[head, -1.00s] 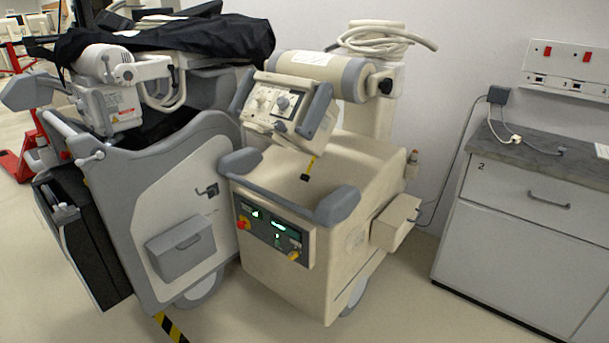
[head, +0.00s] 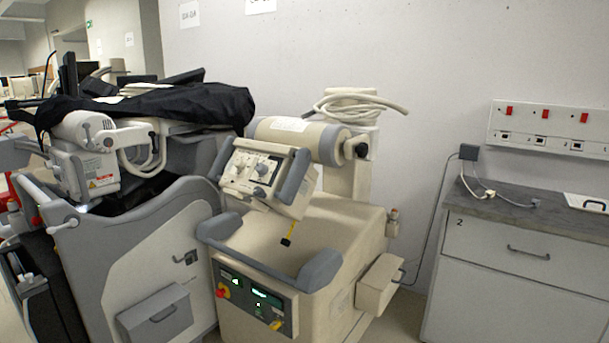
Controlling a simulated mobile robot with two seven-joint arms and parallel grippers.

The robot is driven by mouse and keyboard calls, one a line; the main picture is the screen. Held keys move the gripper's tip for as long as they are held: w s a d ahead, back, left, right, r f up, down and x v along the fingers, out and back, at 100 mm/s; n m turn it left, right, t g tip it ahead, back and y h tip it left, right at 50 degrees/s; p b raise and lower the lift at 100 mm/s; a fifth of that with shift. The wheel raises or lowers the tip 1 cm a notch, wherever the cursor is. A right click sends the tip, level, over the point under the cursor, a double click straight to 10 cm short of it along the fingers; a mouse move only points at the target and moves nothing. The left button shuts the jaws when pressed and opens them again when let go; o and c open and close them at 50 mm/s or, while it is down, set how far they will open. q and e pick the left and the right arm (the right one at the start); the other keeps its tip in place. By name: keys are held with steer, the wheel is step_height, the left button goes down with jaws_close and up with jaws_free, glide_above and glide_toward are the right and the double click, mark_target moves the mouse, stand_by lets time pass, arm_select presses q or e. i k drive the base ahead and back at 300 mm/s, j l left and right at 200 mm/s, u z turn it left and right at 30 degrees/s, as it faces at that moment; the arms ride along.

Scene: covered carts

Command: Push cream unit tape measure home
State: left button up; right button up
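The cream unit (head: 335,235) stands in the middle of the head view, with a tilted control head (head: 262,172) between grey handles. A short yellow tape measure strip (head: 291,229) with a black end sticks out below the control head, over the unit's top. Where the strip comes out is hidden behind the control head. Neither of my grippers is in view.
A grey unit (head: 155,255) partly draped in black cloth (head: 190,107) stands close on the left. A grey cabinet (head: 525,265) is on the right, below a wall socket panel (head: 550,128). A small box (head: 380,284) juts from the cream unit's right side.

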mark_target(285, 242)
steer(key=i+j+z, duration=0.15)
steer(key=i, duration=0.4)
steer(key=i+j+z, duration=0.2)
steer(key=i+j, duration=0.25)
steer(key=i, duration=0.1)
